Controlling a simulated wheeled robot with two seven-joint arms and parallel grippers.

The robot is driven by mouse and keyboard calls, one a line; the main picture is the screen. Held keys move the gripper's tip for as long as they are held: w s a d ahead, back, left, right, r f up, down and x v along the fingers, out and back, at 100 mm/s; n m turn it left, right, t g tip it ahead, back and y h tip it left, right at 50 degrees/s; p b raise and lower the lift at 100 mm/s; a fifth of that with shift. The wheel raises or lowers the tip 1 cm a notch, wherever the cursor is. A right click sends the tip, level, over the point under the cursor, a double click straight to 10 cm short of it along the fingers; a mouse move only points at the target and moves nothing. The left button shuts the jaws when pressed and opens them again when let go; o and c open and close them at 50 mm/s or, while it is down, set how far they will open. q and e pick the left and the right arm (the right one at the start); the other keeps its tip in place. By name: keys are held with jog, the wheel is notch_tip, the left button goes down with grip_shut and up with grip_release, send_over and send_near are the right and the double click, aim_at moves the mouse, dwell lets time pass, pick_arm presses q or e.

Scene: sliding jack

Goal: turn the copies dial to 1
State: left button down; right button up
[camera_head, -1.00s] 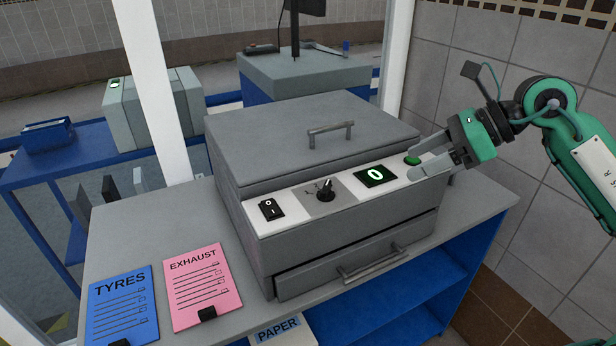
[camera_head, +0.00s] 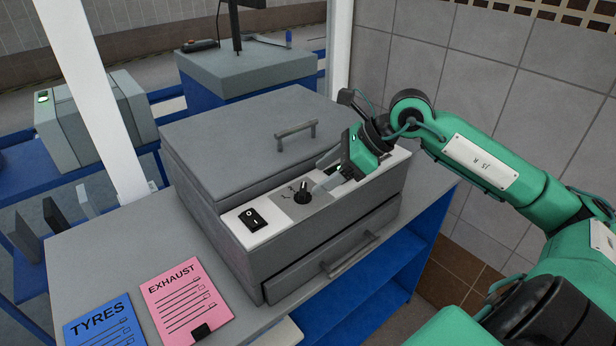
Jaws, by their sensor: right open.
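The copies dial (camera_head: 303,194) is a small black knob on the light control strip of the grey copier (camera_head: 235,150). Its pointer stands roughly upward; the marks around it are too small to read. My right gripper (camera_head: 323,180) is open and empty above the strip, its fingers pointing left toward the dial. The fingertips are just right of the knob; I cannot tell whether they touch it. The gripper hides the digit display and the green button. My left gripper is out of view.
A tiled wall (camera_head: 480,75) is at right.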

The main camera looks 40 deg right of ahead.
aim_at(303, 189)
jog(key=p+x, duration=0.1)
jog(key=x, duration=0.2)
jog(key=shift+w+a+f, duration=0.1)
jog(key=shift+w+a, duration=0.05)
jog(key=shift+w, duration=0.05)
jog(key=shift+w+a+f+p, duration=0.15)
jog(key=shift+a+f+p, duration=0.05)
jog(key=shift+f+p, duration=0.1)
jog(key=shift+w+a+f, duration=0.15)
jog(key=shift+a+f, duration=0.05)
jog(key=shift+f, duration=0.15)
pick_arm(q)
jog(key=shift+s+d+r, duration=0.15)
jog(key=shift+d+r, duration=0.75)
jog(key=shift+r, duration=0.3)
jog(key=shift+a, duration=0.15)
pick_arm(e)
jog(key=shift+c, duration=1.2)
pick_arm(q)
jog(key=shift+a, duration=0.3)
pick_arm(e)
jog(key=c, duration=0.8)
